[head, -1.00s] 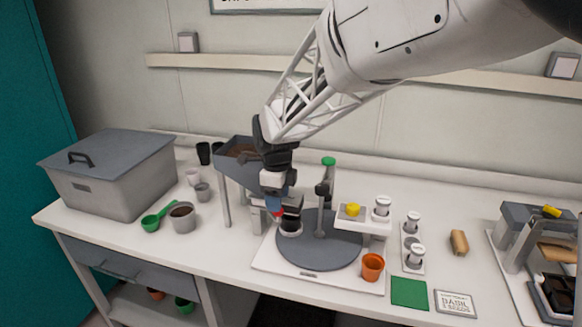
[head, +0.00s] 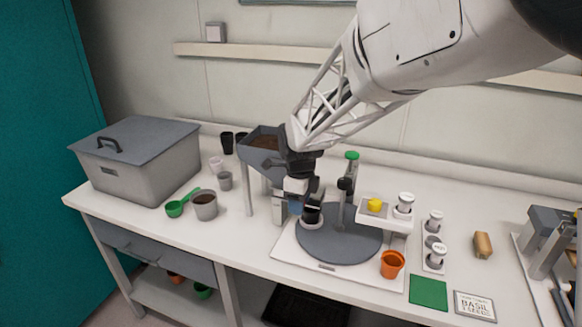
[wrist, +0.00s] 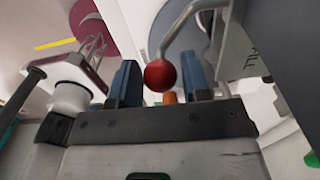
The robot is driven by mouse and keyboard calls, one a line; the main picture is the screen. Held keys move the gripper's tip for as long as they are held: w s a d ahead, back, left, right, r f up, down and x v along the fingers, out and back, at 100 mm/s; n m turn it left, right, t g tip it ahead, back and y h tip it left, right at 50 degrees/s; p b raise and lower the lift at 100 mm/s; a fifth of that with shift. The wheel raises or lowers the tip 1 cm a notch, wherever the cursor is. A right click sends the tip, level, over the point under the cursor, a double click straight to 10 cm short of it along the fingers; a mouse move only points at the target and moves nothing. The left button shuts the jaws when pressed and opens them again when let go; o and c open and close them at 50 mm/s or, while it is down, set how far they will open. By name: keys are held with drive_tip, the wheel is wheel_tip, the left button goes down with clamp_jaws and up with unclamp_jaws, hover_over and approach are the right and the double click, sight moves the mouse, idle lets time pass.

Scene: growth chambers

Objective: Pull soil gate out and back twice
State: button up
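The soil gate's red ball knob (wrist: 160,75) sits on a bent grey rod in the wrist view. It lies between the two blue fingers of my gripper (wrist: 160,85), with small gaps seeming to show at its sides. My gripper (head: 303,208) is low in front of the soil hopper (head: 262,143), beside the round grey turntable (head: 340,238). The hopper holds brown soil. In the head view the knob is hidden by my gripper, and the gate plate cannot be made out.
A green-topped post (head: 351,157) rises to the right. An orange pot (head: 392,264) is at the front right. A soil-filled cup (head: 204,205) and green scoop (head: 176,208) lie left, near the lidded grey bin (head: 140,165).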

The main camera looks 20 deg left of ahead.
drive_tip(key=c, duration=0.4)
drive_tip(key=shift+o, duration=0.2)
